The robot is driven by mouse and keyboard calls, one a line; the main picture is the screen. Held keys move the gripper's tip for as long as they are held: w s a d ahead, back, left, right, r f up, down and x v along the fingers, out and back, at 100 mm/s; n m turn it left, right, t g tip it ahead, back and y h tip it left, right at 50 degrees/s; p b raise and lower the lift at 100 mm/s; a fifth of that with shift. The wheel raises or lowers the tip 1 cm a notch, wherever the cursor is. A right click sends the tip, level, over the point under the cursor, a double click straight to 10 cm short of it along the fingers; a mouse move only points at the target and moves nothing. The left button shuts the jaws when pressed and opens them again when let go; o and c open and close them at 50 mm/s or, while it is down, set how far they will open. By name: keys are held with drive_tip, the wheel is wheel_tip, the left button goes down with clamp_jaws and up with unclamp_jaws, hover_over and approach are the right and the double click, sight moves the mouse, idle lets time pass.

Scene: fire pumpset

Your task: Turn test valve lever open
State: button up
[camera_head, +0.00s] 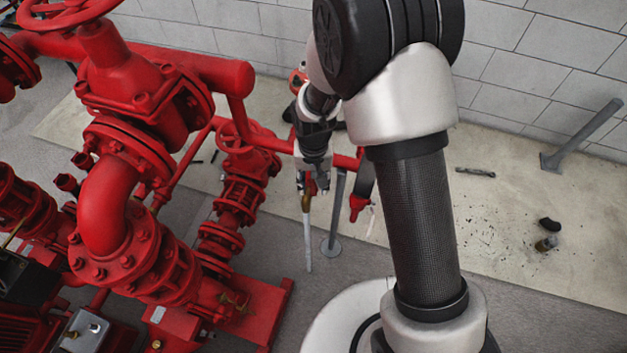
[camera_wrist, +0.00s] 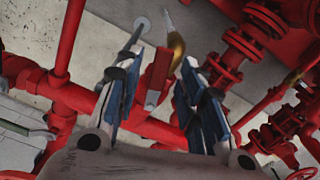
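A small brass test valve (camera_head: 306,201) hangs below the red horizontal pipe, with a pale thin tube (camera_head: 308,240) running down from it. In the wrist view the brass body (camera_wrist: 177,52) shows beyond my fingers. A flat red lever (camera_wrist: 158,72) lies beside it. My gripper (camera_wrist: 163,95) is open, its two blue-padded fingers on either side of the red lever, with visible gaps; no contact can be made out. In the head view my gripper (camera_head: 313,182) is at the brass valve, and the lever is mostly hidden there.
Red pump pipework and flanges (camera_head: 110,205) crowd the left. A grey post (camera_head: 336,205) with a round foot stands just right of the valve. A red pipe (camera_wrist: 80,95) crosses behind my fingers. Debris (camera_head: 547,242) lies on the right floor, which is otherwise largely clear.

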drive_tip(key=shift+c, duration=0.5)
clamp_jaws()
